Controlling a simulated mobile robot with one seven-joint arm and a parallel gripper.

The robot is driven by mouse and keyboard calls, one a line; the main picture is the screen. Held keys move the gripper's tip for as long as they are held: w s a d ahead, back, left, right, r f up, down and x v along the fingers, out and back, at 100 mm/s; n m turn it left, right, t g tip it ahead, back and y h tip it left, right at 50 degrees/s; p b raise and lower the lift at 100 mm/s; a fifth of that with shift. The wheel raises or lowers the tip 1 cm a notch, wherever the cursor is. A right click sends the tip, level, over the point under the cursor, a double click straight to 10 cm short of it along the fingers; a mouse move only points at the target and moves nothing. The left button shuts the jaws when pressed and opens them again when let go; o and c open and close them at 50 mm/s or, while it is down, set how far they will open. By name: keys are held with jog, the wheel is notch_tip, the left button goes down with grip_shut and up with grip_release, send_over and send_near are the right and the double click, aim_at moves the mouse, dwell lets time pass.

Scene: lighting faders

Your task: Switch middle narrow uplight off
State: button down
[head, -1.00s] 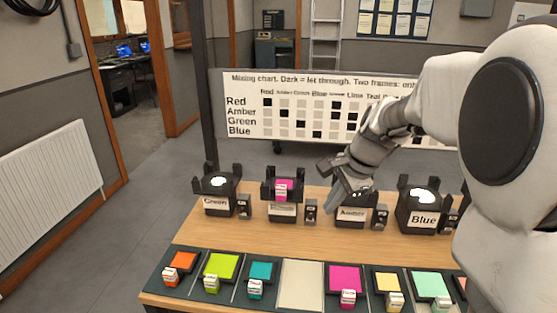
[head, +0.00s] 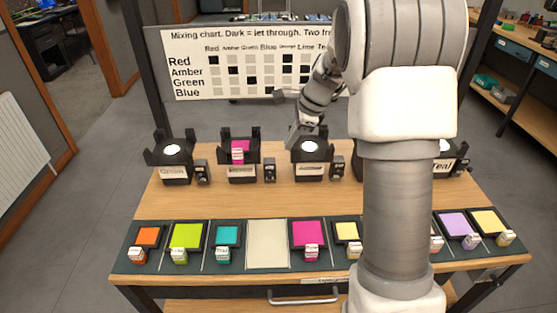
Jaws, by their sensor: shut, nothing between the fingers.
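A row of black uplights stands along the back of the wooden table. From the left they are one labelled Green (head: 174,174), one holding a magenta filter (head: 241,172), and one labelled Amber (head: 311,171). A Teal one (head: 441,166) stands at the right, and my arm hides the space between. The Green and Amber tops show bright white discs. Small dark switch boxes stand to the right of the uplights, including one by Amber (head: 338,166). My gripper (head: 297,133) is shut and empty, at Amber's back left edge. Contact and switch positions cannot be told.
Coloured filters with tags, such as a lime one (head: 187,236), lie in a dark front rack (head: 150,262); one pale slot (head: 268,244) is empty. A mixing chart (head: 215,70) stands behind. Bare table (head: 255,200) lies between rack and uplights.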

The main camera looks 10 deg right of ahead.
aim_at(271, 175)
jog(key=b+x, duration=0.2)
jog(key=x, duration=1.1)
jog(key=shift+w+a+f+b, duration=0.15)
jog(key=shift+f+b, duration=0.15)
jog(key=shift+b, duration=0.1)
jog(key=shift+f+b, duration=0.15)
jog(key=shift+b, duration=0.3)
